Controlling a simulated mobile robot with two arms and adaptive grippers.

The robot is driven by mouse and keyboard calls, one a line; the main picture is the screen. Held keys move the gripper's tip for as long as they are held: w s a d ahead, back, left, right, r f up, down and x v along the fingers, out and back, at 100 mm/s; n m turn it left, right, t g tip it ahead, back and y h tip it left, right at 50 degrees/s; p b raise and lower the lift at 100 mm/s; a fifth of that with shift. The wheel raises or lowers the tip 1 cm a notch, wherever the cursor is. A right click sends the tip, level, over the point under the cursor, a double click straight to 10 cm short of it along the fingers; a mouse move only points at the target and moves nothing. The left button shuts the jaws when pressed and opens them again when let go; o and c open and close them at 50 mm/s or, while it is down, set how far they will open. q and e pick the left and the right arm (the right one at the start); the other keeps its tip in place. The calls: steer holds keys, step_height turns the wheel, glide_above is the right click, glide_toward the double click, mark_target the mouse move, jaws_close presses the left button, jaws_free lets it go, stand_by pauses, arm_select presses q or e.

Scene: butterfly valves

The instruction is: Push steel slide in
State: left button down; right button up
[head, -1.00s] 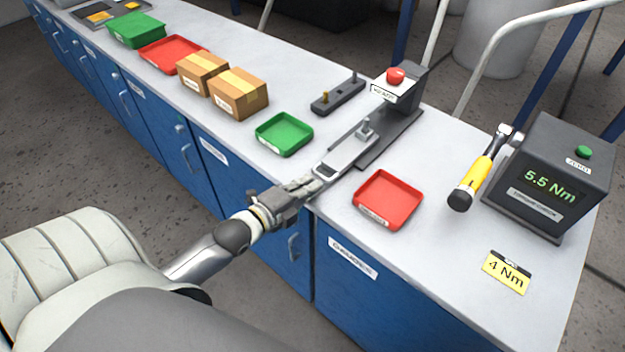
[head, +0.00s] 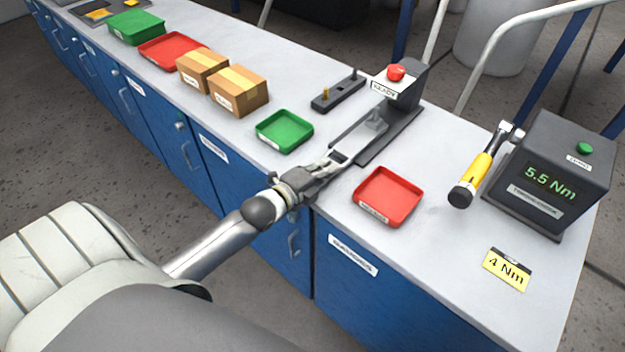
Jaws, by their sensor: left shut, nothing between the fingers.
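The steel slide (head: 362,138) is a light metal plate on a dark fixture base (head: 392,138). It lies partly towards the fixture's upright block with the red button (head: 396,72). My left gripper (head: 338,160) is shut with nothing between its fingers. Its fingertips are at the near end of the slide; whether they touch it I cannot tell. My right gripper is not in view.
A green tray (head: 285,147) stands left of the fixture and a red tray (head: 414,203) right of it. A torque wrench (head: 472,180) and a tester reading 5.5 Nm (head: 550,185) are further right. A dark block with pegs (head: 338,94) lies behind.

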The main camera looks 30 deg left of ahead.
mark_target(344, 152)
arm_select(q)
steer(key=x, duration=0.4)
steer(key=r+b+x, duration=0.1)
steer(key=x, duration=0.1)
steer(key=shift+w, duration=0.1)
steer(key=shift+w+r, duration=0.15)
steer(key=shift+w, duration=0.4)
steer(key=shift+r, duration=0.15)
steer(key=shift+r, duration=0.15)
